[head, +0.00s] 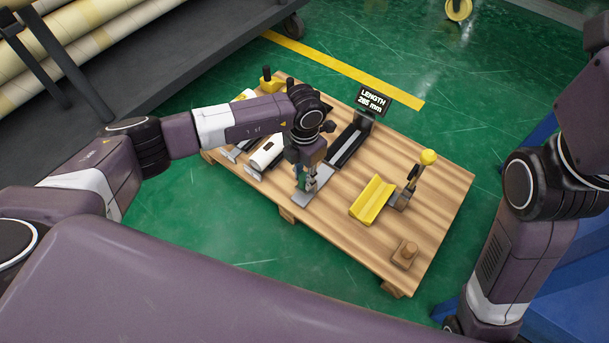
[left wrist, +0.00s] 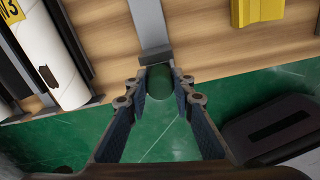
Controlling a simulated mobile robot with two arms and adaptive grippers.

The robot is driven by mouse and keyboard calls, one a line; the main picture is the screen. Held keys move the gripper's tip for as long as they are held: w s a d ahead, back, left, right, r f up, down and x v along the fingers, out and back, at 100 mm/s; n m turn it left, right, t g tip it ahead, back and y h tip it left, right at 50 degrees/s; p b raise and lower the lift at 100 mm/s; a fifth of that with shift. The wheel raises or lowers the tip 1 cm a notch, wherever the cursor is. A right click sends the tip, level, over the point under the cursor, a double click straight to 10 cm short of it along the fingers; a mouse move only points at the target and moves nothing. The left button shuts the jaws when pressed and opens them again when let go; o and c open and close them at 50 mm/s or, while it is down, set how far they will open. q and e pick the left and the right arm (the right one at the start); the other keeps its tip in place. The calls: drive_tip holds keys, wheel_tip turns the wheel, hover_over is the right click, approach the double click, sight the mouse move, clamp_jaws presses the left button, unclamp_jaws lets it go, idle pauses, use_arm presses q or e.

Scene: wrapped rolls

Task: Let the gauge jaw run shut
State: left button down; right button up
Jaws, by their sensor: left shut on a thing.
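The length gauge (head: 349,145) is a dark channel on the wooden pallet, with a black display (head: 373,101) reading LENGTH and a figure in mm. A grey metal strip (head: 312,199) lies at its near end. In the left wrist view a grey crosspiece (left wrist: 156,55) carries a green rounded grip (left wrist: 160,83). My left gripper (head: 309,186) is over the near end of the gauge; its fingertips (left wrist: 160,88) are shut on the green grip from both sides. The gripper hides part of the gauge jaw in the head view. My right arm is at the right, its gripper out of sight.
On the wooden pallet (head: 435,215) stand a yellow V-shaped block (head: 373,200), a lever with a yellow knob (head: 428,157) and a small wooden block (head: 405,254). A white roll (head: 267,152) lies left of my gripper. Green floor surrounds the pallet.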

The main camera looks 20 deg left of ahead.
use_arm(q)
drive_tip(key=shift+w+d, duration=0.25)
drive_tip(key=shift+w, duration=0.3)
drive_tip(key=shift+w+d, duration=0.2)
drive_tip(key=shift+w, duration=0.3)
drive_tip(key=c, duration=1.7)
unclamp_jaws()
drive_tip(key=shift+o, duration=0.2)
wheel_tip(320, 180, up, 12)
